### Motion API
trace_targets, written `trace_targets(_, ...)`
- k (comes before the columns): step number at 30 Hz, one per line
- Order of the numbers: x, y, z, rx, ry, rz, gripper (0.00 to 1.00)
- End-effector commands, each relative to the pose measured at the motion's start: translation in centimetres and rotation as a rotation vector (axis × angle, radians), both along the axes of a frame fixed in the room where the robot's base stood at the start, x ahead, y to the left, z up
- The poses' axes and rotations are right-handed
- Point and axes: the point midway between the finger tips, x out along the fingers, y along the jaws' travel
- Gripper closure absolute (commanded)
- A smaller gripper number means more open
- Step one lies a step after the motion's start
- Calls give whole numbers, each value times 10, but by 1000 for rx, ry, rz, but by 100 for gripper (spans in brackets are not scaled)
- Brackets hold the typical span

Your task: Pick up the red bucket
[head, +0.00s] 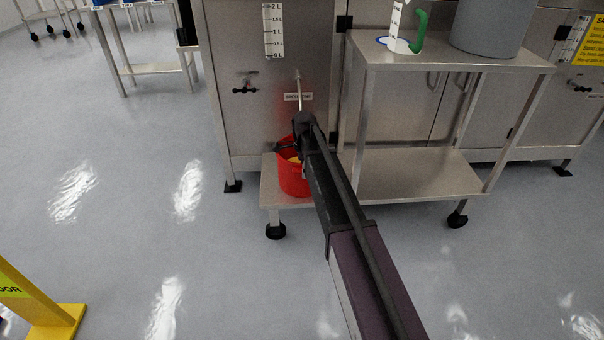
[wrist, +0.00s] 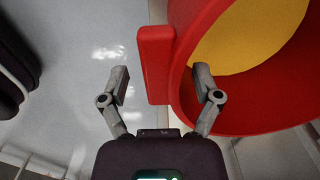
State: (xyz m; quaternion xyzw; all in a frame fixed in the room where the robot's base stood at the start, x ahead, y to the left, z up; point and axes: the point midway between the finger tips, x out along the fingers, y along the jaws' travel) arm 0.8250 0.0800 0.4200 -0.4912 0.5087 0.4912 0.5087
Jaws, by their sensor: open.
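The red bucket (head: 292,181) stands upright on the low shelf of a steel cart in the head view, with something yellow inside. My arm covers its right side. In the wrist view the bucket (wrist: 240,118) fills the upper right, its round mouth showing a yellow inside. A flat red tab (wrist: 155,65) sticks out from its left side. My gripper (wrist: 162,85) is open, with the tab lying between the lines of its two fingers and the right finger overlapping the bucket wall. I cannot tell whether a finger touches. My gripper (head: 289,147) is at the bucket's top in the head view.
The steel cart (head: 420,176) carries a grey container (head: 490,25) and a green hooked item (head: 419,32) on its top. A steel cabinet (head: 240,130) with a small tap (head: 245,88) stands behind the bucket. A yellow stand (head: 40,305) is at lower left.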

Motion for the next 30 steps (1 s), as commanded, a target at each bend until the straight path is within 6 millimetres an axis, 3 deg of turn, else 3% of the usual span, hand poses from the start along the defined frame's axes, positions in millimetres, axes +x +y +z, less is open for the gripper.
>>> trace_targets(16,0,0,0,0,0,0,19)
trace_targets(17,0,0,0,0,0,0,22)
trace_targets(25,0,0,0,0,0,0,100)
trace_targets(30,0,0,0,0,-1,0,100)
